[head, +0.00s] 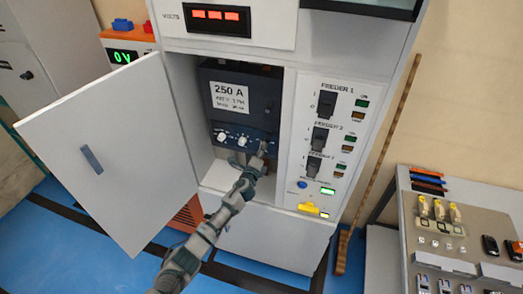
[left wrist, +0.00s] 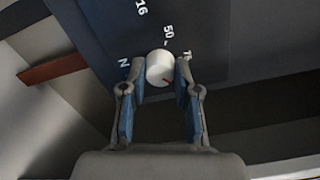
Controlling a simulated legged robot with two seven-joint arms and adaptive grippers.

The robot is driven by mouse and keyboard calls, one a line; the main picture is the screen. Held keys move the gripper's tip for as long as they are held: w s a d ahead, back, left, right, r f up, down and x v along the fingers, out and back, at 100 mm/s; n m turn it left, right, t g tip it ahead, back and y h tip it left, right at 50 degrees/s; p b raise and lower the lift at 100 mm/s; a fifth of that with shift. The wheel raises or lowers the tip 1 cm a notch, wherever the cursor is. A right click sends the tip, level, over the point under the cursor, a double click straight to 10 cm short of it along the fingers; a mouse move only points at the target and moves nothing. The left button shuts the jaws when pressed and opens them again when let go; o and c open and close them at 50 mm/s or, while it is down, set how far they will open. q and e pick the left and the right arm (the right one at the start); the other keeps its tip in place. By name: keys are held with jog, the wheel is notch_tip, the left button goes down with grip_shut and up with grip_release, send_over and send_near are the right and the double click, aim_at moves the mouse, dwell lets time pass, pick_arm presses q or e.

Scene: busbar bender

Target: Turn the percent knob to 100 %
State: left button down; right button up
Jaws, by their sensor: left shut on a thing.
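The 250 A breaker unit (head: 240,90) sits inside the open cabinet, with a row of small white knobs along its lower front. The percent knob (left wrist: 159,68) is white and round in the left wrist view, with a small red mark toward its lower right. The printed numbers 50 and 75 show beside it. My left gripper (head: 262,152) reaches the right end of the knob row in the head view. In the left wrist view its two blue-padded fingers (left wrist: 160,80) are shut on the knob, one on each side. My right gripper is not in view.
The cabinet door (head: 110,150) stands open to the left of my arm. The feeder panel (head: 335,140) with black switches is close on the right. A bench (head: 450,235) with parts stands at the far right.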

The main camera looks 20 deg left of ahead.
pick_arm(q)
jog(key=shift+f+m, duration=0.4)
jog(key=shift+m, duration=0.3)
jog(key=shift+s+d+f, duration=0.1)
jog(key=shift+f, duration=0.05)
jog(key=c, duration=1.2)
grip_release()
jog(key=o, duration=0.4)
jog(key=shift+c, duration=0.2)
jog(key=shift+r, duration=0.2)
jog(key=s, duration=1.1)
jog(key=shift+s+a, duration=0.25)
jog(key=shift+s, duration=0.1)
